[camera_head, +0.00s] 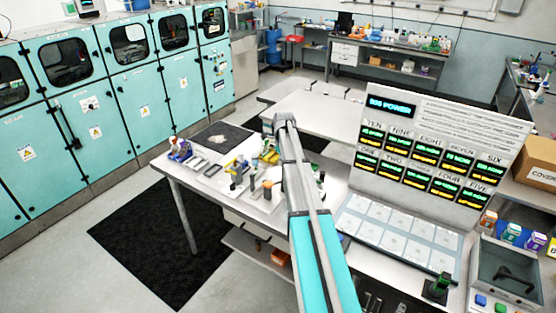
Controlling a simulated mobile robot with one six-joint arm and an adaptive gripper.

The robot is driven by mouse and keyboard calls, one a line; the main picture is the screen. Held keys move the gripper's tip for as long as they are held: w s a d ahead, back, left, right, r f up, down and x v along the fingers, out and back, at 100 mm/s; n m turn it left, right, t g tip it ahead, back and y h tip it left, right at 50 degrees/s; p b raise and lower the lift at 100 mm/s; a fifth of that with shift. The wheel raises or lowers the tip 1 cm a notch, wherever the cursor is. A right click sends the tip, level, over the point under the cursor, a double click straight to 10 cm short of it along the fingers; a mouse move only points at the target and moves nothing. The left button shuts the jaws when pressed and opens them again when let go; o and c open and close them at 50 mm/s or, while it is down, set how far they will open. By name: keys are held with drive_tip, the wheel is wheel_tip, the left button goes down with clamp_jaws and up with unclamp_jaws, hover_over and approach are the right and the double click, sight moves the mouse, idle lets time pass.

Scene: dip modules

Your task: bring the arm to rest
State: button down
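My arm (318,255) reaches from the bottom edge up over the worktable (185,178). Its teal link leads into a grey link (292,165) that ends in a grey joint (280,123) above the table's back part. I cannot make out the fingers of my gripper at this size, nor whether they hold anything. The arm hides part of the table and some of the small items behind it.
A module panel (440,150) with lit displays stands close right of my arm, above a tray of white tiles (400,228). Teal cabinets (105,105) line the left. A cardboard box (537,165) sits far right.

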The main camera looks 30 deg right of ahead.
drive_tip(key=s+a+f+n+b, duration=0.5)
drive_tip(key=s+a+n, duration=0.4)
drive_tip(key=a+n, duration=0.1)
drive_tip(key=s+a+f+n+b, duration=0.5)
drive_tip(key=s+a+n, duration=0.4)
drive_tip(key=a+n, duration=0.1)
drive_tip(key=s+a+f+n+b, duration=0.5)
drive_tip(key=s+a+n, duration=0.4)
drive_tip(key=a, duration=0.3)
drive_tip(key=shift+a+f+n, duration=0.15)
drive_tip(key=shift+f+n, duration=0.05)
drive_tip(key=shift+n, duration=0.3)
drive_tip(key=shift+s, duration=0.1)
idle(0.7)
